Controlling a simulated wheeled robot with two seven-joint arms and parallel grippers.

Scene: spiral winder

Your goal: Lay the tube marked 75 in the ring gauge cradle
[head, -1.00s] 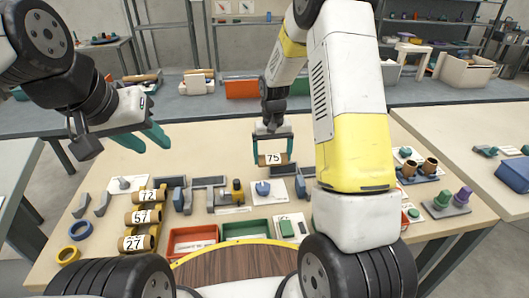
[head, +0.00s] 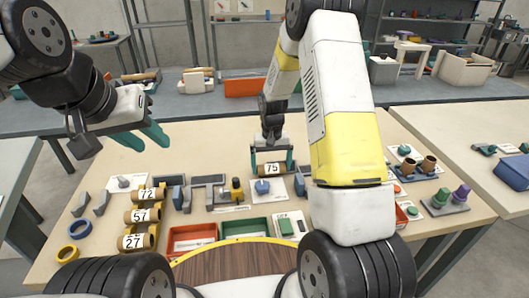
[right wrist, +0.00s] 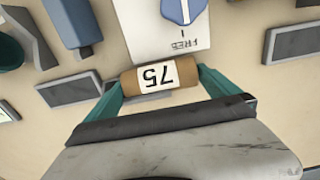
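The tube marked 75 (head: 272,168) is a short brown tube with a white label. My right gripper (head: 271,160) is shut on it, one teal finger at each end. In the right wrist view the tube (right wrist: 160,77) lies level across the fingers, over the table beside a white card (right wrist: 165,30) with a blue piece. I cannot tell for certain which fixture is the ring gauge cradle; small grey upright supports (head: 82,205) stand at the left, near a blue ring (head: 80,229) and a yellow ring (head: 67,253). My left gripper (head: 155,136) is open and empty above the table's left part.
Tubes marked 72 (head: 147,194), 57 (head: 140,215) and 27 (head: 133,242) lie in yellow holders at left. A red tray (head: 192,238) and a green tray (head: 245,228) are at the front. Dark grey plates (right wrist: 68,90) lie near the held tube. The table's back strip is clear.

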